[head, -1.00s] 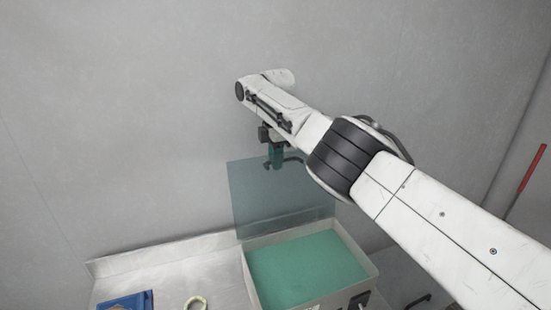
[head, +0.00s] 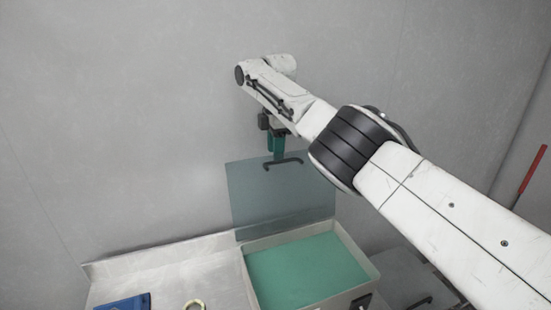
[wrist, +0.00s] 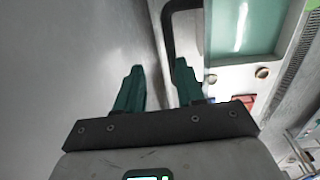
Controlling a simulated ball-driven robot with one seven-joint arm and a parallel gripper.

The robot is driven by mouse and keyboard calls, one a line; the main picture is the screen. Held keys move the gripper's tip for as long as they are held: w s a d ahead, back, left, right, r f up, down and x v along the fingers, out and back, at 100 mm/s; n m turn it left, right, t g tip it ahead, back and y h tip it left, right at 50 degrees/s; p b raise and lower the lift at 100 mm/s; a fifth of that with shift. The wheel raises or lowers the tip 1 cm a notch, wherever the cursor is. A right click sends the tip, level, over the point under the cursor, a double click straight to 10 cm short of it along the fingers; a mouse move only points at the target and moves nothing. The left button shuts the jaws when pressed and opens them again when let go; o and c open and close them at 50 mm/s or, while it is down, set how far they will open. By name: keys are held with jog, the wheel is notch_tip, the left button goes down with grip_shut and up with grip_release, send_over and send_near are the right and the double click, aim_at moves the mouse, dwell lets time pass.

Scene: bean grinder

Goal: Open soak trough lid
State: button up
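The soak trough (head: 357,252) stands at the bottom of the head view, uncovered, with a flat teal surface (head: 305,270) inside. Its lid (head: 255,205), a translucent blue-grey panel, stands upright at the trough's back edge. The dark lid handle (head: 290,161) is at the lid's top edge and also shows in the wrist view (wrist: 168,35). My gripper (head: 277,157) points down just above the handle. In the wrist view its green fingers (wrist: 158,67) are spread with nothing between them, and the handle lies beyond their tips.
A metal counter (head: 165,270) extends left of the trough, with a blue object (head: 125,303) and a pale ring (head: 194,304) at its front. A grey wall (head: 120,120) rises close behind. A red bar (head: 532,169) is at the far right.

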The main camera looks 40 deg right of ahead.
notch_tip(320, 180, up, 7)
jog(key=p, duration=0.2)
jog(key=shift+s, duration=0.2)
jog(key=shift+a, duration=0.15)
